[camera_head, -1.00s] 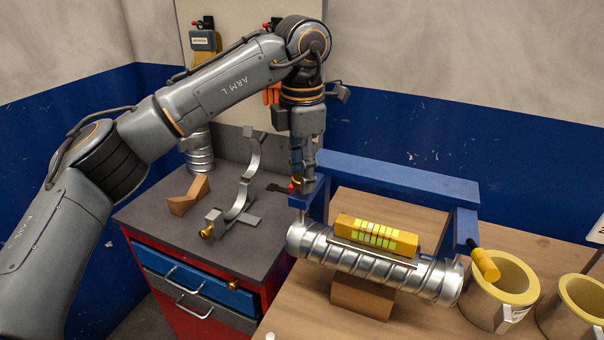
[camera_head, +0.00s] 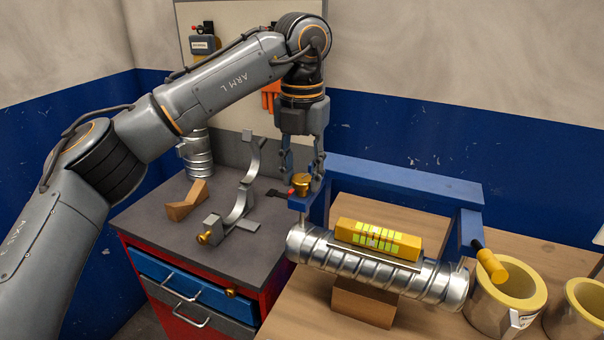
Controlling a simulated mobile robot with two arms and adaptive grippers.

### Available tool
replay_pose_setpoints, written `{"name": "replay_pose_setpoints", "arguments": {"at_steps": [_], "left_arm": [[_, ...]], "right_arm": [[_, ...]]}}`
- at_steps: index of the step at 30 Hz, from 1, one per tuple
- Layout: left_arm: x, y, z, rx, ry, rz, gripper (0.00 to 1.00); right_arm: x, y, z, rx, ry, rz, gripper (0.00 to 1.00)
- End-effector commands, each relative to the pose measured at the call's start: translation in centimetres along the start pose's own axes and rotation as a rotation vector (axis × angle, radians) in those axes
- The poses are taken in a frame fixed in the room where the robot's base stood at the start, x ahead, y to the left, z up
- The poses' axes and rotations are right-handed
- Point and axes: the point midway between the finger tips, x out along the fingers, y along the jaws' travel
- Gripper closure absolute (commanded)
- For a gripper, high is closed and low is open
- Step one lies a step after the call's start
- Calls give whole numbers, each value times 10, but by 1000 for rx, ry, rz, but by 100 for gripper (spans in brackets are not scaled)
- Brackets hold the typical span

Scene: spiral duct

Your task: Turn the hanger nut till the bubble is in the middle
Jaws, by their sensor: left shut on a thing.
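The spiral duct (camera_head: 310,246) hangs under a blue frame (camera_head: 395,180) at the right, over a wooden block. A yellow level (camera_head: 415,247) lies along its top. The level's light windows show, but I cannot tell exactly where the bubble is. The brass hanger nut (camera_head: 301,181) sits on top of the frame's left end, above the duct's left end. My left gripper (camera_head: 303,178) points down with a finger on either side of the nut and is shut on it. My right gripper is not in view.
A grey-topped drawer cabinet (camera_head: 180,235) on the left holds a metal bracket (camera_head: 240,205) and a wooden wedge (camera_head: 187,200).

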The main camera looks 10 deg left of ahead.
Motion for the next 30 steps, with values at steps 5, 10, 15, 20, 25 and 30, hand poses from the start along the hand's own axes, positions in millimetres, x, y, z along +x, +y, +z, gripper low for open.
{"name": "replay_pose_setpoints", "arguments": {"at_steps": [5, 10, 15, 20, 25, 30], "left_arm": [[0, 0, 0, -51, -1, 0, 95], [-1, 0, 0, -69, -1, 0, 95], [-1, 0, 0, -71, -1, 0, 95], [-1, 0, 0, -70, -2, 0, 95], [-1, 0, 0, -69, -1, 0, 41], [0, 0, 0, -69, -1, 0, 41]], "right_arm": [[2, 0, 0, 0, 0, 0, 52], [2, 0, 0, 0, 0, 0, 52], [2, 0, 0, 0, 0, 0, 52], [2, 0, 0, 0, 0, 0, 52], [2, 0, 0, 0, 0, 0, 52], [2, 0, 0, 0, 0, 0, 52]]}}
